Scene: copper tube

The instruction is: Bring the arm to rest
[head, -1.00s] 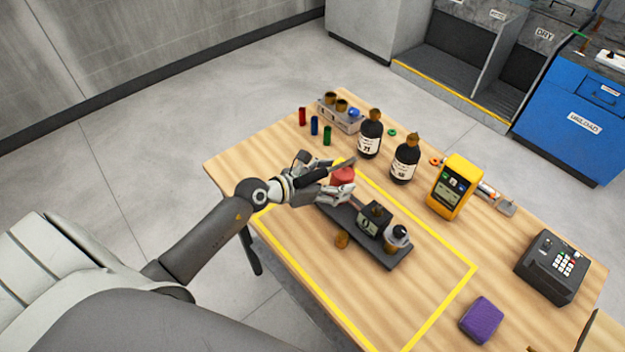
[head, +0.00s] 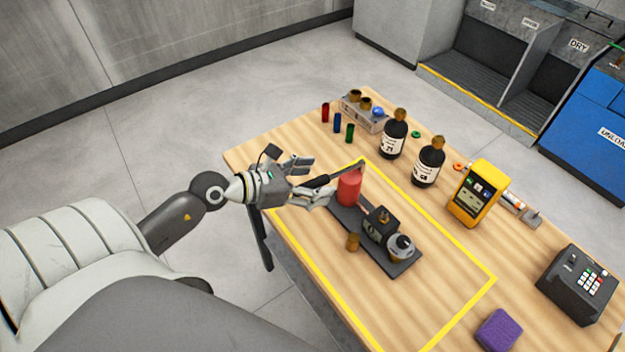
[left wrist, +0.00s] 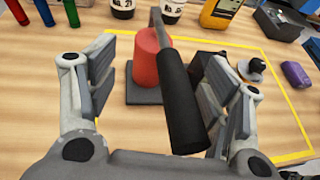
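My left gripper (head: 309,180) is open at the left edge of the table, left of a red cylinder (head: 349,189). In the left wrist view its two fingers (left wrist: 165,95) stand wide apart. A dark-handled tool (left wrist: 182,100) with a metal end shows between them, in front of the red cylinder (left wrist: 147,66). It appears to rest on or attach to the cylinder, and the fingers look clear of it. The red cylinder stands on one end of a dark tray (head: 402,267). My right gripper is not in view.
Two dark bottles (head: 393,138), a yellow meter (head: 476,193), a keypad box (head: 577,284) and a purple sponge (head: 498,330) stand on the table. Open floor lies left.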

